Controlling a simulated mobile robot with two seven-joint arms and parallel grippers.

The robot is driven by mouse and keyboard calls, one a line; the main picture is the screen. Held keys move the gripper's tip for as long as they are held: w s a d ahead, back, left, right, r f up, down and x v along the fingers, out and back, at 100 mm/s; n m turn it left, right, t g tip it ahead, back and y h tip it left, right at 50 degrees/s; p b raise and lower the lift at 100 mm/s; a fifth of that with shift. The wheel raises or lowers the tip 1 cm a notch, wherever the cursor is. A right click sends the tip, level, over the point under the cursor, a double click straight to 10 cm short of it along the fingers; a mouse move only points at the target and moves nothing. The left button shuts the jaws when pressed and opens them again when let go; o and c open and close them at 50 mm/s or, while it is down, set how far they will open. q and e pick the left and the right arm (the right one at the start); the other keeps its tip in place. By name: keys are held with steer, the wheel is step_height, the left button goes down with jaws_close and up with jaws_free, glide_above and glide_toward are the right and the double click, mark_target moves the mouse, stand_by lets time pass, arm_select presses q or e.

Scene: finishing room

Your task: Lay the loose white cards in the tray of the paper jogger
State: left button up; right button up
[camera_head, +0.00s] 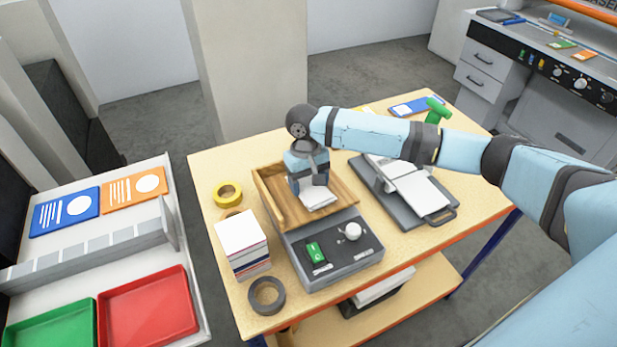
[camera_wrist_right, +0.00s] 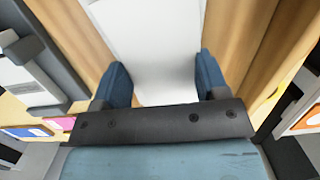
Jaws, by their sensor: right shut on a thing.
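The paper jogger (camera_head: 335,262) stands on the table, with a wooden-walled tray (camera_head: 268,197) behind its grey control panel. My right gripper (camera_head: 312,186) points down into the tray and is shut on white card (camera_head: 321,200), low over the tray floor. I cannot tell whether the card touches the floor, or whether it is one card or several. In the right wrist view the white card (camera_wrist_right: 150,40) lies between the two blue fingers (camera_wrist_right: 165,80), with wooden tray walls on both sides. The gripper hides part of the tray. My left gripper is not in view.
A stack of cards (camera_head: 241,232) stands left of the jogger, with yellow tape (camera_head: 228,194) and dark tape (camera_head: 267,296) near it. A grey device with white sheets (camera_head: 423,193) lies to the right. Red (camera_head: 150,310) and green (camera_head: 52,328) trays sit at far left.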

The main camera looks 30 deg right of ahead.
stand_by(0.3)
steer(key=o, duration=1)
steer(key=shift+o, duration=0.2)
steer(key=shift+r, duration=0.25)
step_height(320, 180, up, 13)
steer(key=w+b, duration=0.1)
steer(key=w, duration=0.1)
